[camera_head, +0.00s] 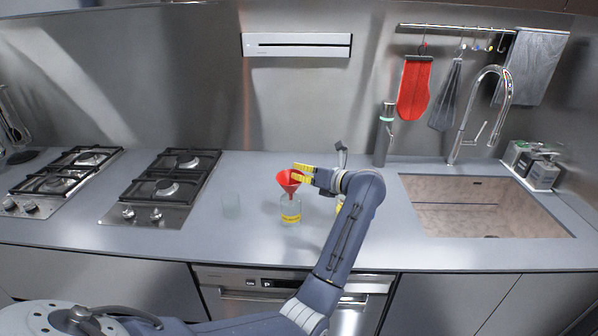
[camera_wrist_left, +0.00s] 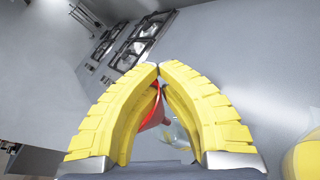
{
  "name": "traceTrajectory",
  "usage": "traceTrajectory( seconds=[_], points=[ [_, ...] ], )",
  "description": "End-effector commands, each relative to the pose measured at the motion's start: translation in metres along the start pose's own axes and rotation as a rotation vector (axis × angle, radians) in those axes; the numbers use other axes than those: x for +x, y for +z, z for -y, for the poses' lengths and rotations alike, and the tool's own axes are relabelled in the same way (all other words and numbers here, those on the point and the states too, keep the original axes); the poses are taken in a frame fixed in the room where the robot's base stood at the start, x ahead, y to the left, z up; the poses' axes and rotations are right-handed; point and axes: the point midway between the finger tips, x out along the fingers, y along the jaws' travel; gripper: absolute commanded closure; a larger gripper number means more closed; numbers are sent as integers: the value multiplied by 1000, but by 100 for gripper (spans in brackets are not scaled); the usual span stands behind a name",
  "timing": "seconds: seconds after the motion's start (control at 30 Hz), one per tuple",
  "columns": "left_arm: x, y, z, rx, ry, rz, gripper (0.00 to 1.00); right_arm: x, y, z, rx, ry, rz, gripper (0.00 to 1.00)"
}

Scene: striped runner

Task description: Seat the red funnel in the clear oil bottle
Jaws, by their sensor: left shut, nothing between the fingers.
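The red funnel (camera_head: 288,182) stands over the clear oil bottle (camera_head: 290,211), its spout pointing down at the bottle's mouth. The bottle is upright on the counter and has a yellow label. I cannot tell how deep the spout sits. My left gripper (camera_head: 296,173) is shut and empty beside the funnel's rim, its yellow fingers reaching in from the right. In the left wrist view the fingertips (camera_wrist_left: 159,66) meet, and the funnel (camera_wrist_left: 154,108) shows behind them, partly hidden, with the clear bottle (camera_wrist_left: 177,135) beyond. My right gripper is not in view.
Another container with yellow (camera_head: 340,203) is partly hidden behind my left arm. Two gas hobs (camera_head: 170,180) lie at the left, a sink (camera_head: 480,205) at the right. The counter (camera_head: 255,240) in front is clear.

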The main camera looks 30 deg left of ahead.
Motion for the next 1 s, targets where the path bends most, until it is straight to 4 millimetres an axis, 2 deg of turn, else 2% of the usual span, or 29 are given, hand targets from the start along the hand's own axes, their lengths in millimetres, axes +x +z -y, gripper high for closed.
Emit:
traceTrajectory(
  seconds=[0.17, 0.43, 0.6, 0.7, 0.8, 1.0],
  points=[
    [0, 0, 0, 0, 0, 0, 100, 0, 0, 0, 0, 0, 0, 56],
    [0, 0, 0, 0, 0, 0, 71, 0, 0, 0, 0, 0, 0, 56],
    [0, 0, 0, 0, 0, 0, 69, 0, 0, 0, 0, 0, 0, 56],
    [0, 0, 0, 0, 0, 0, 56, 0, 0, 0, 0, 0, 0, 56],
    [0, 0, 0, 0, 0, 0, 46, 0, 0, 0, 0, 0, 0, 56],
    [0, 0, 0, 0, 0, 0, 46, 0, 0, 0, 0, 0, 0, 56]
  ],
)
